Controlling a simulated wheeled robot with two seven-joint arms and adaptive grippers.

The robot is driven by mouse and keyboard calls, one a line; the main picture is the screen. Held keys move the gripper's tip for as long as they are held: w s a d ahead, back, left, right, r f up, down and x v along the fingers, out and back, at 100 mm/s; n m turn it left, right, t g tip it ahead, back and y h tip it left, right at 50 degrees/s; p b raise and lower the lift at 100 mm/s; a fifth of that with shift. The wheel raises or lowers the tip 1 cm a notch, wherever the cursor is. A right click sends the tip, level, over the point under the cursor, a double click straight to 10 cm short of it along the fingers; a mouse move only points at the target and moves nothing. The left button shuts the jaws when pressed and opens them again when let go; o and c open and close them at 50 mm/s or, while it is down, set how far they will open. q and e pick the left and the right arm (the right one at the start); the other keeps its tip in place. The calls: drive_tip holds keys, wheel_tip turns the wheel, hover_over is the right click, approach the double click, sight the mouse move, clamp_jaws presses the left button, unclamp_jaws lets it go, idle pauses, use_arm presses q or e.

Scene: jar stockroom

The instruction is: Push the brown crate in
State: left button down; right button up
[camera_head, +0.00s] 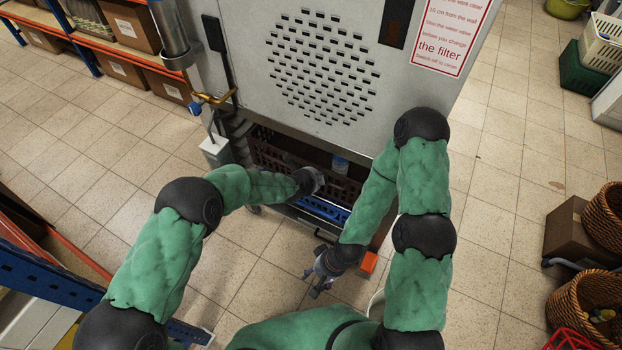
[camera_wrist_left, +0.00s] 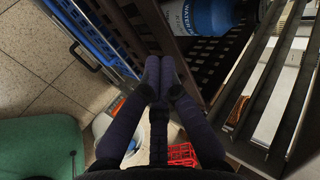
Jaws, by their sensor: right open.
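The brown crate (camera_head: 276,148) is a dark, perforated box in the low opening under the grey machine. Its slotted wall also shows in the left wrist view (camera_wrist_left: 118,22). A blue bottle (camera_wrist_left: 207,14) with a white label stands in it. My left arm reaches to the crate's front; in the left wrist view my left gripper (camera_wrist_left: 158,68) has its fingers together beside the crate's wall. I cannot tell whether they touch it. In the head view its fingers are mostly hidden. My right gripper (camera_head: 322,276) is open and empty, low over the floor in front of the machine.
Wicker baskets (camera_head: 580,300) stand at right.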

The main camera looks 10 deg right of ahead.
use_arm(q)
drive_tip(key=v, duration=0.6)
drive_tip(key=shift+s+a, duration=0.2)
drive_tip(key=shift+a, duration=0.1)
drive_tip(key=s+a+f+n+g+y+p, duration=0.1)
drive_tip(key=s+a+f+n+g, duration=0.1)
drive_tip(key=s+a+f+n, duration=0.4)
drive_tip(key=s+a+f+n+g+y+p, duration=0.1)
drive_tip(key=s+a+f+n+p, duration=0.2)
drive_tip(key=a+n, duration=0.55)
drive_tip(key=s+a+f+n+g, duration=0.1)
drive_tip(key=s+a+n, duration=0.3)
drive_tip(key=s+n, duration=0.3)
drive_tip(key=s+a+f+n+g, duration=0.2)
drive_tip(key=s+a+n, duration=0.2)
drive_tip(key=s+n, duration=0.3)
drive_tip(key=shift+s+a+g+p, duration=0.3)
drive_tip(key=shift+s+a, duration=0.1)
drive_tip(key=shift+s, duration=0.6)
